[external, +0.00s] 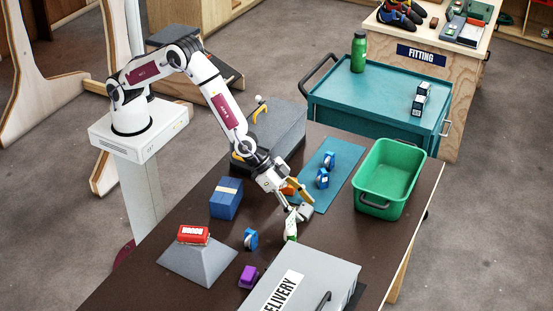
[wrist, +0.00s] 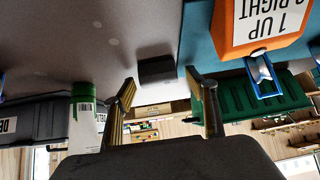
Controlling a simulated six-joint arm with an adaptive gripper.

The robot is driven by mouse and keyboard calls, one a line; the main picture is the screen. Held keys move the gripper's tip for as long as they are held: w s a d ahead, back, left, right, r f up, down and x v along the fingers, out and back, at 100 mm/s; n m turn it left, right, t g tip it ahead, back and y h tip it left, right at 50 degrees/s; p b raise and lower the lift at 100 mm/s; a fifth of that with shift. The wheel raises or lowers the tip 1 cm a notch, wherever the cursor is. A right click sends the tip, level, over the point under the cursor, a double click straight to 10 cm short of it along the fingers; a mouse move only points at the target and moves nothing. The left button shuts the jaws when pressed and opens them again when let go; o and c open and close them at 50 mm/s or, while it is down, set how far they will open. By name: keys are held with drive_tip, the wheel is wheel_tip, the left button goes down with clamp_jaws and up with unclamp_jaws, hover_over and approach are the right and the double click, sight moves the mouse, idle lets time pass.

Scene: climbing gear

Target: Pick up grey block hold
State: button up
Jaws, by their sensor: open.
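The grey block hold (wrist: 157,70) is a small dark-grey block on the table. In the wrist view it lies just beyond and between my fingertips, with space on both sides. In the external view a small pale grey block (external: 306,212), probably the same one, sits right at the fingertips. My gripper (external: 299,204) is low over the table, tilted, open and empty. Its two fingers also show in the wrist view (wrist: 163,84), spread apart. The external view does not show clearly how far the tips are above the table.
A white-and-green bottle (external: 291,228) stands close beside the gripper. An orange block (wrist: 262,24) marked "1 UP 2 RIGHT" is near on the teal mat (external: 337,163). A green bin (external: 365,208) and a grey delivery box (external: 318,268) stand close by.

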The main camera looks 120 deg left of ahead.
sight(301, 207)
idle(0.3)
drive_tip(key=c, duration=1.2)
drive_tip(key=shift+r, duration=0.2)
drive_tip(key=shift+r, duration=4.55)
drive_tip(key=shift+r, duration=0.25)
